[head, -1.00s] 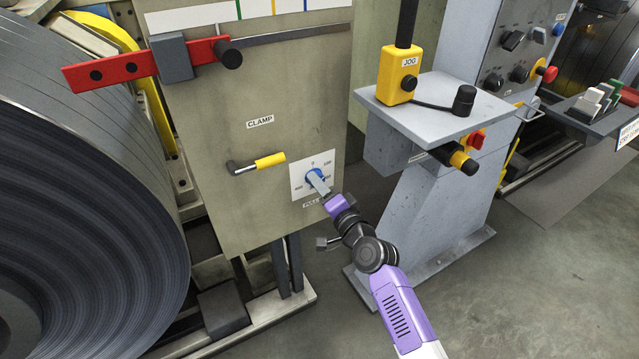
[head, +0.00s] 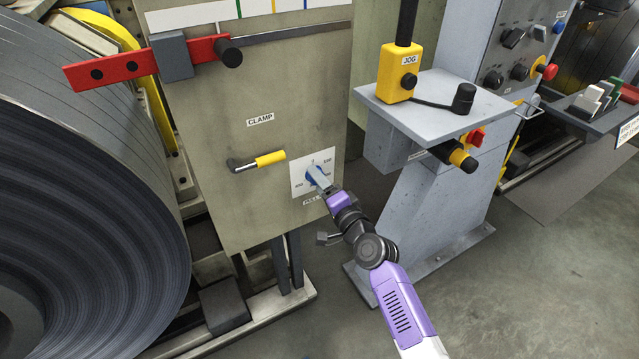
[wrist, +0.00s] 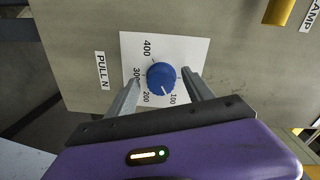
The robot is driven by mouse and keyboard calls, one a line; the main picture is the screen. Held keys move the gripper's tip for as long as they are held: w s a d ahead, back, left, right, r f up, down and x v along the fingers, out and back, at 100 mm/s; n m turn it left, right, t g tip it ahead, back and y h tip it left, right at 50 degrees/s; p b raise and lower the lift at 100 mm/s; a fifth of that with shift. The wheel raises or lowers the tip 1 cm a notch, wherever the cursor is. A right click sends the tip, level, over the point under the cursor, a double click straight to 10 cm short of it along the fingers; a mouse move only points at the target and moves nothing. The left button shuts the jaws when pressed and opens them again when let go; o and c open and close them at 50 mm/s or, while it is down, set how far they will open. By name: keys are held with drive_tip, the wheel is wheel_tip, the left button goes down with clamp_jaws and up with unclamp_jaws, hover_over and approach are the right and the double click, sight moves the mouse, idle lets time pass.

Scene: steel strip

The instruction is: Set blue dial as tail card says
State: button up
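The blue dial (wrist: 161,76) sits on a white scale plate (wrist: 140,45) with the numbers 100, 200, 300 and 400, beside a "PULL N" label (wrist: 101,71). The dial's pointer is too small to read. My gripper (wrist: 161,83) is open, with one finger on each side of the dial; I cannot tell whether either touches it. In the head view my gripper (head: 320,178) is at the plate and partly covers the blue dial (head: 311,175). I cannot identify a readable tail card.
A yellow clamp handle (head: 270,159) is left of the dial on the same panel (head: 220,200). A grey pedestal (head: 425,200) with a yellow jog box (head: 400,72) stands to the right. A large steel coil (head: 90,190) is at the left. The floor at lower right is clear.

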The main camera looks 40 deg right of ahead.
drive_tip(key=v, duration=0.7)
drive_tip(key=shift+s, duration=0.4)
drive_tip(key=shift+a, duration=0.1)
idle(0.4)
